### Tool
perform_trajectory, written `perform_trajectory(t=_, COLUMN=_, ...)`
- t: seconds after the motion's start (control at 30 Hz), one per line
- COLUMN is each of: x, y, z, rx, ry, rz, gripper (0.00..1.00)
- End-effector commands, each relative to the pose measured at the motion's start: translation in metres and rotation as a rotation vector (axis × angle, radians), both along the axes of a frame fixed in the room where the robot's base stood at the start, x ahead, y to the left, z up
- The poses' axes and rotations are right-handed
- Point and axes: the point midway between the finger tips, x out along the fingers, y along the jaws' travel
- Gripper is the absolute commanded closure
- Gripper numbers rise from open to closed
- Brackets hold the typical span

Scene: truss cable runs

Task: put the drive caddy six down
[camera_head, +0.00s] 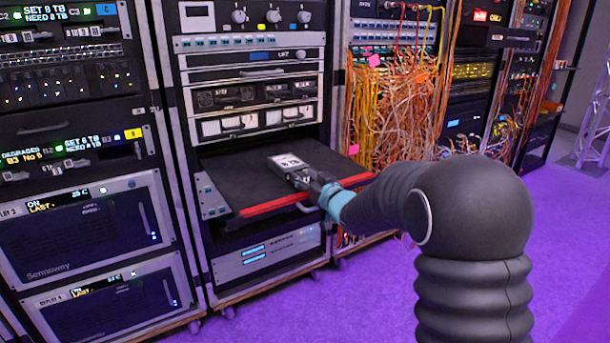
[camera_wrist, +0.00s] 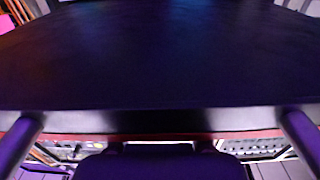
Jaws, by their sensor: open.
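The drive caddy (camera_head: 288,161), a small grey-white box with a label reading 8 TB, lies on the pulled-out black shelf (camera_head: 232,172) in the middle rack. The shelf has a red front edge. My gripper (camera_head: 312,183) is at the near end of the caddy, just above the red edge. Its jaws are open, and the two fingers stand far apart at the sides of the wrist view (camera_wrist: 160,130). A wide dark surface fills the upper wrist view; I cannot tell whether it is shelf or caddy. Contact between fingers and caddy is not clear.
Left of the shelf stands a rack with drive bays (camera_head: 75,85) and lit labels such as SET 6 TB and DEGRADED. Orange and yellow cables (camera_head: 395,100) hang close to the shelf's right side. Purple floor (camera_head: 380,285) is open in front.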

Motion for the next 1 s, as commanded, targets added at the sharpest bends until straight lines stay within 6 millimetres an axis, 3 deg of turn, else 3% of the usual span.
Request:
perform_trajectory(t=0.07, x=-0.003, y=-0.002, z=0.005, rx=-0.002, ry=0.006, rz=-0.001, gripper=0.52)
perform_trajectory(t=0.4, x=-0.062, y=-0.043, z=0.006, rx=0.002, ry=-0.002, rz=-0.003, gripper=0.52)
perform_trajectory(t=0.6, x=-0.088, y=-0.06, z=0.007, rx=0.003, ry=-0.003, rz=-0.002, gripper=0.52)
perform_trajectory(t=1.0, x=-0.101, y=-0.071, z=0.011, rx=-0.008, ry=0.002, rz=-0.022, gripper=0.52)
